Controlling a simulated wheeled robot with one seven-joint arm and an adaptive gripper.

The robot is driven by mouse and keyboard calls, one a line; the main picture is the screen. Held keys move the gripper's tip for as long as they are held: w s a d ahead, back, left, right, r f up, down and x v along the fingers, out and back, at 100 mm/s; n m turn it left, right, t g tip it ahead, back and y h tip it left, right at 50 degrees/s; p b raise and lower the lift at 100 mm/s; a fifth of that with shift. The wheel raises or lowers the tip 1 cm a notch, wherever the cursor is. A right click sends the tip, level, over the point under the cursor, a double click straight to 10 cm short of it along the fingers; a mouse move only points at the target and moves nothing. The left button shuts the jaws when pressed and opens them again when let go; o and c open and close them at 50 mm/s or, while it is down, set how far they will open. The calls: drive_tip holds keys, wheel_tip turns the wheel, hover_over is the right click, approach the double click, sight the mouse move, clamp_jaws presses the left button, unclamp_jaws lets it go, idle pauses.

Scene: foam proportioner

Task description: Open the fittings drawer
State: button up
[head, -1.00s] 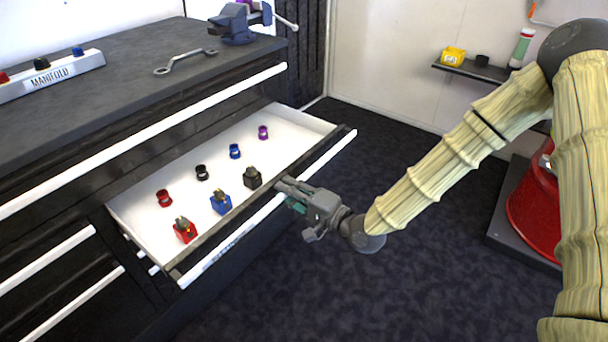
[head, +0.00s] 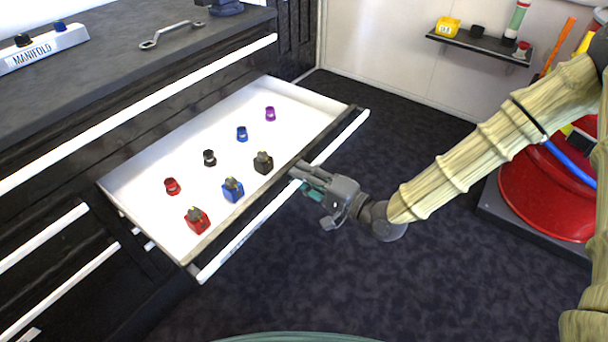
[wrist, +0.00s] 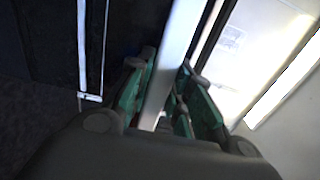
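The fittings drawer (head: 305,135) is pulled well out of the dark cabinet, and its white inside shows. Red, black, blue and purple rings and red, blue and black block-shaped fittings lie in it. Its long white handle (head: 250,230) runs along the front and also shows in the wrist view (wrist: 178,45). My gripper (head: 303,177) is at the right half of the handle. In the wrist view the green-padded fingers (wrist: 162,98) lie on both sides of the bar and appear closed on it. The exact contact is partly hidden.
The worktop (head: 110,55) above holds a wrench (head: 170,34) and a manifold block (head: 45,48). Other closed drawers are at lower left. A red drum (head: 535,195) stands at right, and a small shelf (head: 480,43) is on the back wall. The dark floor before the drawer is clear.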

drive_tip(key=o, duration=0.3)
drive_tip(key=shift+d, duration=0.1)
drive_tip(key=v, duration=1.2)
idle(0.4)
